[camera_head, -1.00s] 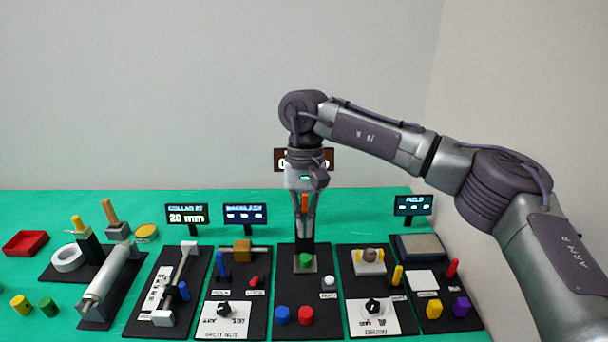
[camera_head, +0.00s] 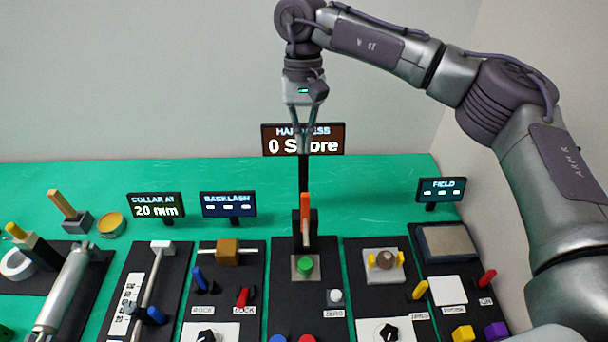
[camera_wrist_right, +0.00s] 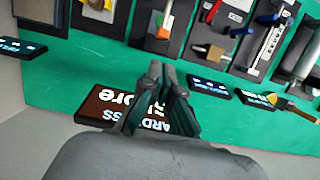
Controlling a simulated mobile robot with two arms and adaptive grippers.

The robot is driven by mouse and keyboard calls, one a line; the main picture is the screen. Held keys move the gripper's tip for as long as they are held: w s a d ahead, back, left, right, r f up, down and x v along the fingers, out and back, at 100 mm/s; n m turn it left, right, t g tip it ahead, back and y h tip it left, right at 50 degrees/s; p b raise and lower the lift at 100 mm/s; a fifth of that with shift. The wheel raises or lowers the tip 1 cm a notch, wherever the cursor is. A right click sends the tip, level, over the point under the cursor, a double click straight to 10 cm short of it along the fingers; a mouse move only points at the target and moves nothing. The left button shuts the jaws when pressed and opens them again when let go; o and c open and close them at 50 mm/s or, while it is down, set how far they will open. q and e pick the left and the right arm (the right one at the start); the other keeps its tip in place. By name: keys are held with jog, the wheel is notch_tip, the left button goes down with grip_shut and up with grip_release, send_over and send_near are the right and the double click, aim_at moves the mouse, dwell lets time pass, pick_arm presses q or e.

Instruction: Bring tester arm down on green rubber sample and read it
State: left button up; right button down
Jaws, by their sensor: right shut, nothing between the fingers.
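The hardness tester's black base (camera_head: 290,300) stands in the middle of the table. The green rubber sample (camera_head: 305,264) sits on its grey plate. An orange handle (camera_head: 305,207) points upright behind the sample, and the tester arm appears raised. The hardness display (camera_head: 303,142) reads 0 Shore and is partly covered by my fingers; it also shows in the wrist view (camera_wrist_right: 95,106). My right gripper (camera_head: 303,150) is shut and empty, fingers pointing down, above the handle and apart from it. It also shows in the wrist view (camera_wrist_right: 160,68). My left gripper is not in view.
A white zero button (camera_head: 335,295) is right of the sample. The backlash station with its brown block (camera_head: 228,252) is on the left, and a station with a white block (camera_head: 383,266) is on the right.

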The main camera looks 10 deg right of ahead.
jog(key=shift+p+x, duration=1.95)
jog(key=shift+x, duration=3.1)
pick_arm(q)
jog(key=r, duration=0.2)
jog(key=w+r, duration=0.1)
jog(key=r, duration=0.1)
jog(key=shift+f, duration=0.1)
